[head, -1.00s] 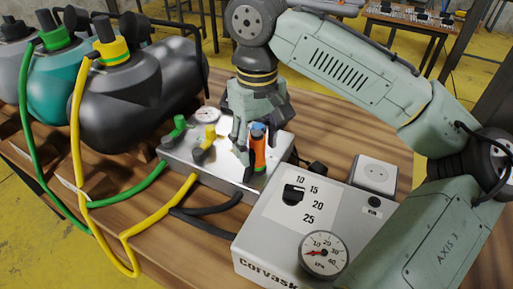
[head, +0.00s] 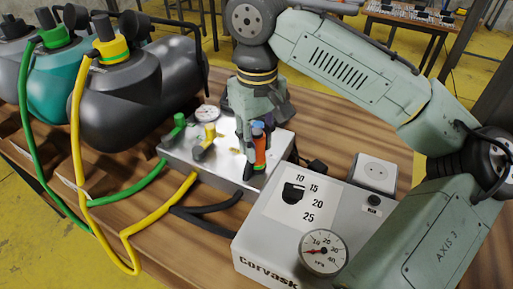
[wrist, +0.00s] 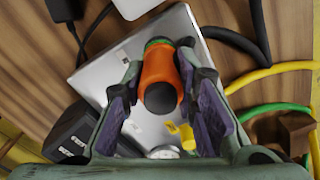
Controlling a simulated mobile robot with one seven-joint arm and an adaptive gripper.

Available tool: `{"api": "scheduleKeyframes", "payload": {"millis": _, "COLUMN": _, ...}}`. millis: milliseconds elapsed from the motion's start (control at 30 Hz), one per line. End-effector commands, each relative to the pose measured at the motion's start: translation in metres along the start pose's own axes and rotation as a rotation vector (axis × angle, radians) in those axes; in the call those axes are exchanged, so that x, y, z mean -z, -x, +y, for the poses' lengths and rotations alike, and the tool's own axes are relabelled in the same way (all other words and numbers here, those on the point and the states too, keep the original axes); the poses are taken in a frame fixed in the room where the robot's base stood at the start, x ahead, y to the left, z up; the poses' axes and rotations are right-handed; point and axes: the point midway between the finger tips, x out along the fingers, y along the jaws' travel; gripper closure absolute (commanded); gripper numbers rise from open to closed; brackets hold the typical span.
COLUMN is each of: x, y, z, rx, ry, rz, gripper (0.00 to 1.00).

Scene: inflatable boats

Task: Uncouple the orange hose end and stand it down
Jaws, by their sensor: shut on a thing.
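The orange hose end (head: 260,153) is at the right end of the silver manifold box (head: 228,152) in the head view. Its dark lower part points toward the box's front edge. My gripper (head: 255,138) comes down over it from above and is shut on it. In the wrist view the orange body (wrist: 158,68) sits between both fingers (wrist: 160,62), its dark round end toward the camera and a green ring at its far end. The seat under it is hidden, so I cannot tell whether it is coupled.
Green (head: 178,127) and yellow (head: 207,137) hose ends stand on the manifold to the left. A grey pump box (head: 290,235) with a gauge stands in front, a socket box (head: 374,173) at right.

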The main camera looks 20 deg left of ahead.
Motion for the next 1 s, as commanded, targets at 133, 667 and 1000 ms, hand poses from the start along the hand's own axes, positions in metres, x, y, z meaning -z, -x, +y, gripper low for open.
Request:
{"api": "scheduleKeyframes", "payload": {"millis": 133, "x": 0.000, "y": 0.000, "z": -0.001, "rx": 0.001, "ry": 0.001, "rz": 0.000, "gripper": 1.00}}
{"api": "scheduleKeyframes", "payload": {"millis": 667, "x": 0.000, "y": 0.008, "z": -0.001, "rx": 0.002, "ry": 0.001, "rz": 0.000, "gripper": 1.00}}
{"api": "scheduleKeyframes", "payload": {"millis": 1000, "x": 0.000, "y": 0.014, "z": 0.000, "rx": 0.001, "ry": 0.001, "rz": 0.000, "gripper": 1.00}}
